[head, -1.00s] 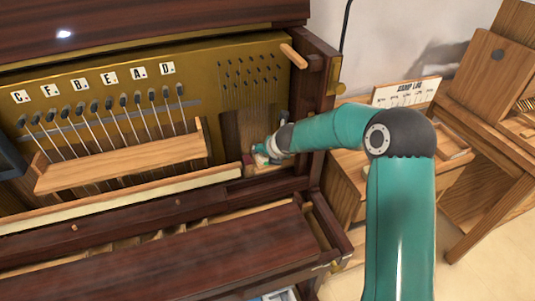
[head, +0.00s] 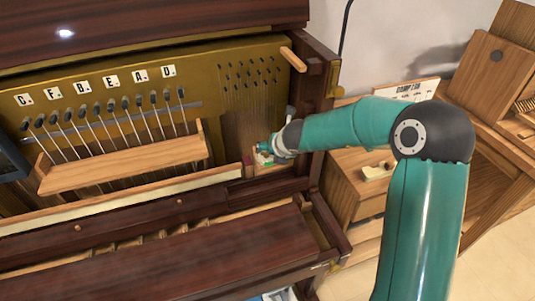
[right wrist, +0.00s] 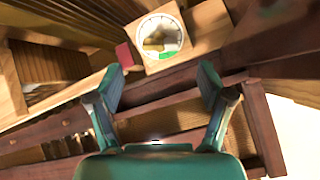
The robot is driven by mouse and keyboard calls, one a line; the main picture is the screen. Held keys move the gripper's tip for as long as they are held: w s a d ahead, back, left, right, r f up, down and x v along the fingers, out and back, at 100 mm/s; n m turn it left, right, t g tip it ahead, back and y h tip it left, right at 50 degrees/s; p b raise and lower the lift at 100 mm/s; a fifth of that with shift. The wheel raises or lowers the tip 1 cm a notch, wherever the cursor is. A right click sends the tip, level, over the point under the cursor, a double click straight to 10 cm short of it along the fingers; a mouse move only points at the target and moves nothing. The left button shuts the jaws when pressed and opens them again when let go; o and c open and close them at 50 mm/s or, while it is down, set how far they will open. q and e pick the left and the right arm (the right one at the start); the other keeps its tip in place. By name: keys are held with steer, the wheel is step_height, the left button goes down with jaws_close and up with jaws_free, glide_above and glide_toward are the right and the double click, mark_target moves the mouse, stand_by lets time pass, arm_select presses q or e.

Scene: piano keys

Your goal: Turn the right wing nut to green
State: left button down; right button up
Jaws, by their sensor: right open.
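A green mark (right wrist: 166,55) shows at the dial's near edge. My right gripper (right wrist: 161,84) is open and empty, its two teal fingers apart on the near side of the dial, not touching the nut. In the head view the right gripper (head: 264,150) is at the right end of the piano's inside and largely hides the dial. My left gripper is not in view.
A small red block (right wrist: 124,56) stands left of the dial. The piano's dark side post (head: 318,95) rises close to my right arm. A wooden shelf (head: 125,163) lies left, below a row of tuning pins. A side cabinet (head: 350,185) stands right.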

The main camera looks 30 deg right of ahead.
steer(key=shift+p+v, duration=0.65)
steer(key=shift+v, duration=1.35)
